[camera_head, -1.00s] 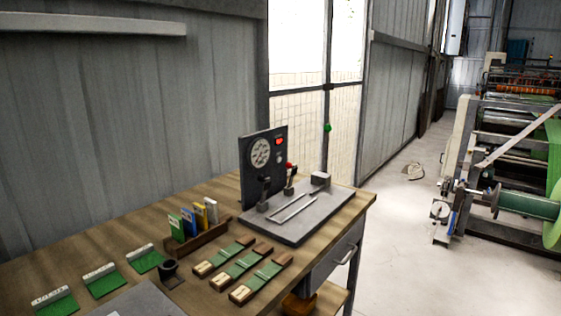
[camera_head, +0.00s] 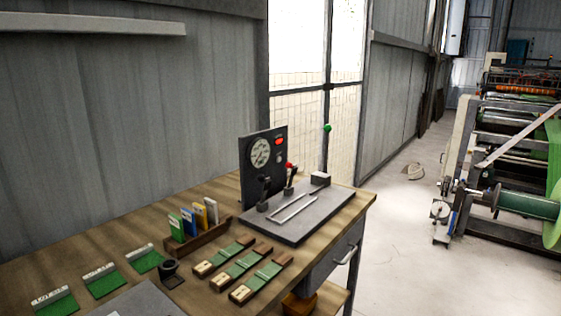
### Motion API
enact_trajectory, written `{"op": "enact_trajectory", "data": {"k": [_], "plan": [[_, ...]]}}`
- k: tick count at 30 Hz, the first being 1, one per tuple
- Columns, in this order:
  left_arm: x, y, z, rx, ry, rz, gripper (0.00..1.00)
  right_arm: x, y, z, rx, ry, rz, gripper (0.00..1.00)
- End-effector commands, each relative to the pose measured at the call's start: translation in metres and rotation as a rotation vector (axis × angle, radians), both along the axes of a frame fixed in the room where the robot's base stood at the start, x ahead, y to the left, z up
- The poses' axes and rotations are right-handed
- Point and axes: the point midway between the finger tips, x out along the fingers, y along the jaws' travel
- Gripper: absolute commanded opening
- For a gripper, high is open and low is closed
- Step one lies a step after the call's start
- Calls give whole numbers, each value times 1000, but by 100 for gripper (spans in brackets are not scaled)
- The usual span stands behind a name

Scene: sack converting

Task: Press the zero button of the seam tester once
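The seam tester stands at the back right of the wooden bench, with a grey base plate (camera_head: 275,228) and an upright dark panel (camera_head: 250,182). The panel carries a round dial (camera_head: 260,152), a red lit element (camera_head: 280,141) and a small pale round element (camera_head: 280,158) below it. I cannot read any label, so I cannot tell which is the zero button. Two dark clamps (camera_head: 263,196) (camera_head: 289,181) stand on the base; the right one has a red top. Neither of my grippers is in view.
The wooden bench (camera_head: 215,220) holds a rack (camera_head: 200,238) of coloured cards, several green strips (camera_head: 262,278), green pads (camera_head: 105,284) and a small black holder (camera_head: 171,272). A drawer (camera_head: 338,250) is under the right end. Clear floor (camera_head: 390,260) lies between bench and machine (camera_head: 510,180).

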Motion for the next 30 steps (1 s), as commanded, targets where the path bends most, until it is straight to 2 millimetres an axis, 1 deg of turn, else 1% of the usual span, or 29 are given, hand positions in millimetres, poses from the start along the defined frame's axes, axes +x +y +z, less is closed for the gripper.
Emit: {"op": "enact_trajectory", "data": {"k": [1, 2, 3, 30], "plan": [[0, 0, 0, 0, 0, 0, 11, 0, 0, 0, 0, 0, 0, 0], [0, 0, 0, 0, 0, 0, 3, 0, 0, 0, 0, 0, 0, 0], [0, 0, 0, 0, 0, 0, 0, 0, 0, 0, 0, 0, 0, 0], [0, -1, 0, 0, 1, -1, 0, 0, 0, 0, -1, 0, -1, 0]]}}
